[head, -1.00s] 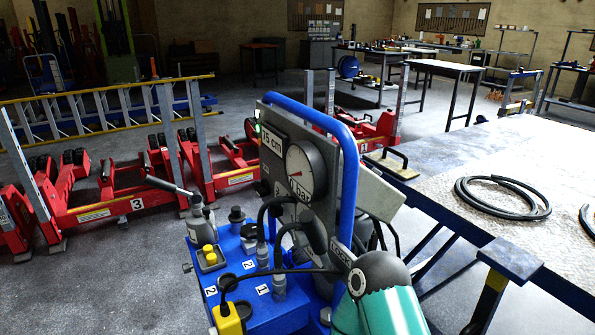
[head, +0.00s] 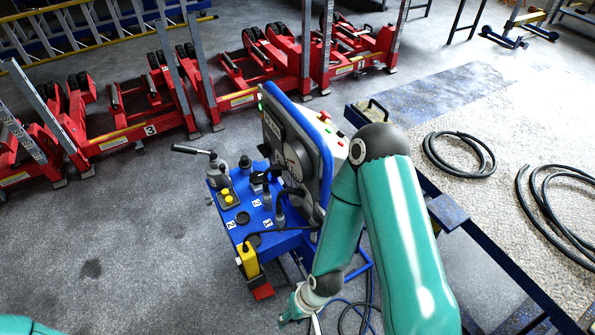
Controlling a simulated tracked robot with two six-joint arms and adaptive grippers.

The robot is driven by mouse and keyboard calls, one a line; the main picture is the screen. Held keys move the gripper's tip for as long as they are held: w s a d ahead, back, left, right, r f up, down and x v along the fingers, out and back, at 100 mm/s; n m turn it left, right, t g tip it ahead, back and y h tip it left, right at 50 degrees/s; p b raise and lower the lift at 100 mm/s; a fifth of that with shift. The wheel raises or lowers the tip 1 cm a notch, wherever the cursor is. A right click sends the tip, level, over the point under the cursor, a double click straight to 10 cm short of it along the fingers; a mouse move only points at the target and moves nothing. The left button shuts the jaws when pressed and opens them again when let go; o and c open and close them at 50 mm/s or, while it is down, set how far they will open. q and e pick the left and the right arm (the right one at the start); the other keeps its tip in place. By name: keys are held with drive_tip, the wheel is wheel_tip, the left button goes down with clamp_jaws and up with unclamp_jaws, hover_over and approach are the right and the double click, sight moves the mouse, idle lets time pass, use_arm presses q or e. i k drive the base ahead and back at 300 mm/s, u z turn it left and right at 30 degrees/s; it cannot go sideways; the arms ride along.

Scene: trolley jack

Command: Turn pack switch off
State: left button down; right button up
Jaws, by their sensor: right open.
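The blue hydraulic power pack (head: 284,243) stands on the floor in the middle, with an upright panel (head: 300,150) and gauge facing left. A sloped grey face (head: 332,137) behind the panel carries small red and green controls; I cannot tell which one is the pack switch or how it is set. My right arm crosses in front of the pack's right side. My right gripper (head: 300,308) is low, at the bottom edge, below the pack and apart from the controls; its fingers are barely visible. It is open. My left gripper is out of view.
A yellow box (head: 248,262) hangs at the pack's front corner. A workbench (head: 475,205) with black hoses stands close on the right. Red jacks (head: 125,125) line the back. Cables hang near my right gripper. The floor at left is clear.

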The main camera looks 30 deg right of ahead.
sight(265, 149)
drive_tip(key=u, duration=0.1)
drive_tip(key=k, duration=0.4)
drive_tip(key=u, duration=0.9)
drive_tip(key=i, duration=1.25)
drive_tip(key=z, duration=2.5)
